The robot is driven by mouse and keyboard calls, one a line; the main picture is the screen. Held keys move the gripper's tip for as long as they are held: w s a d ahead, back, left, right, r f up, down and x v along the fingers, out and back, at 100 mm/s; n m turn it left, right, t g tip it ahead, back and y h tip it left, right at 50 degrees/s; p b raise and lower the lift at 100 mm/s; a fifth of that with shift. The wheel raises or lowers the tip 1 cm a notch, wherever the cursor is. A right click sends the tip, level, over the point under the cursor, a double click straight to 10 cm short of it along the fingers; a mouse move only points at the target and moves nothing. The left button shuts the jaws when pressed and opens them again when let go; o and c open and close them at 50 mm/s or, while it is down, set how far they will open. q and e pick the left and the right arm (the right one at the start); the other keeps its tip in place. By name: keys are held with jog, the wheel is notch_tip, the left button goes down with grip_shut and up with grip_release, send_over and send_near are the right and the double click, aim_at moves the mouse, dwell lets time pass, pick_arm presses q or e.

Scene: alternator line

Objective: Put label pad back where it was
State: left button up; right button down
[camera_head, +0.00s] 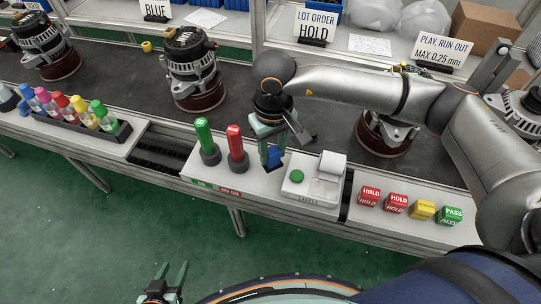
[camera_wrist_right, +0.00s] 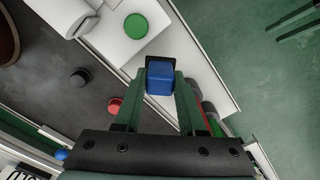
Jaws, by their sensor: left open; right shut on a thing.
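My right gripper (camera_head: 271,160) points down over the white front ledge, between the red-handled gauge and the labels unit. It is shut on a small blue block (camera_head: 273,155), likely the label pad. In the right wrist view the blue block (camera_wrist_right: 160,77) sits between the two fingers (camera_wrist_right: 159,85), with a dark square around its far end. I cannot tell whether it touches the ledge. The labels unit (camera_head: 316,183) has a green disc and a white top. My left gripper (camera_head: 165,282) is open and empty over the green floor at the bottom.
A green-handled gauge (camera_head: 205,140) and a red-handled gauge (camera_head: 236,148) stand left of my right gripper. Coloured HOLD and PASS cubes (camera_head: 396,203) sit to the right. Alternators (camera_head: 192,68) stand on the dark belt behind. A rack of coloured bottles (camera_head: 80,122) is at left.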

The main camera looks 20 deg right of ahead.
aim_at(271, 160)
jog(key=shift+w+a+f, duration=0.15)
jog(key=shift+w+f, duration=0.15)
jog(key=shift+f, duration=0.1)
notch_tip(271, 160, down, 2)
jog(key=shift+f+p, duration=0.2)
jog(key=shift+p, duration=0.25)
jog(key=shift+f, duration=0.3)
jog(key=shift+f+b, duration=0.2)
jog(key=shift+b, duration=0.1)
jog(key=shift+c, duration=2.4)
grip_release()
jog(key=shift+r, duration=0.1)
notch_tip(271, 160, up, 12)
jog(key=shift+r+b, duration=0.15)
jog(key=shift+b, duration=0.2)
